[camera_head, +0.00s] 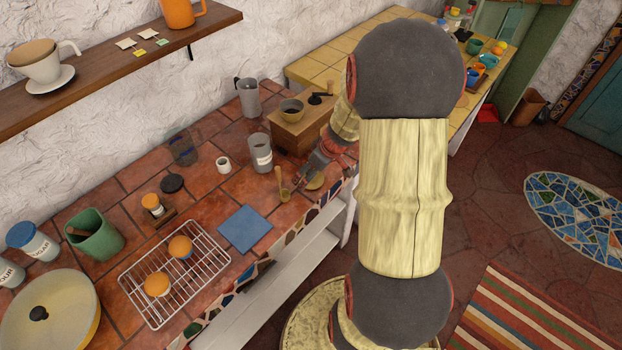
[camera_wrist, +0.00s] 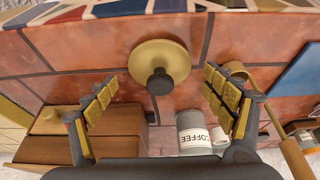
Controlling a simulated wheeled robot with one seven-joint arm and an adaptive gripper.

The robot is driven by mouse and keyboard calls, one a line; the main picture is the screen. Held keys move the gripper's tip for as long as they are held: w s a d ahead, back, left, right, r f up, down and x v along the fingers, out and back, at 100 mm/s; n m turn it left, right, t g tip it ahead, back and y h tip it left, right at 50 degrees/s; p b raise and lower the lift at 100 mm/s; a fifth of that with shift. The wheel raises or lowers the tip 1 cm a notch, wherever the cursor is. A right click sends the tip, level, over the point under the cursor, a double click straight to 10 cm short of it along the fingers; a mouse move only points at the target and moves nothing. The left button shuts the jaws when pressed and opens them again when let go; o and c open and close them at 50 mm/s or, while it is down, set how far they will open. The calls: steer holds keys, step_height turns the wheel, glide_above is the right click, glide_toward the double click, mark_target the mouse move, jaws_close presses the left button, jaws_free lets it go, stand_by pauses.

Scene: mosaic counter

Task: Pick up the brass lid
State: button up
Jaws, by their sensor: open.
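The brass lid (camera_wrist: 178,57) is a round brass disc with a dark knob, lying on the terracotta tiles in the wrist view, near the mosaic edge. In the head view the lid (camera_head: 314,181) shows partly beside my gripper, near the counter's front edge. My gripper (camera_wrist: 162,98) is open and empty in the wrist view. Its two padded fingers stand to the left and right of the lid, with the knob roughly midway between them, and no contact shows. In the head view my gripper (camera_head: 308,172) is small, above the counter, partly hidden by its own links.
A grey coffee canister (camera_wrist: 193,130) and a wooden box (camera_head: 298,132) stand close by. A blue tile (camera_head: 244,229) and a wire rack (camera_head: 174,272) lie farther left in the head view.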

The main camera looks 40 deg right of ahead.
steer(key=shift+w+f, duration=0.2)
steer(key=shift+f, duration=0.35)
steer(key=shift+c, duration=0.4)
steer(key=c, duration=1.1)
steer(key=shift+r, duration=0.1)
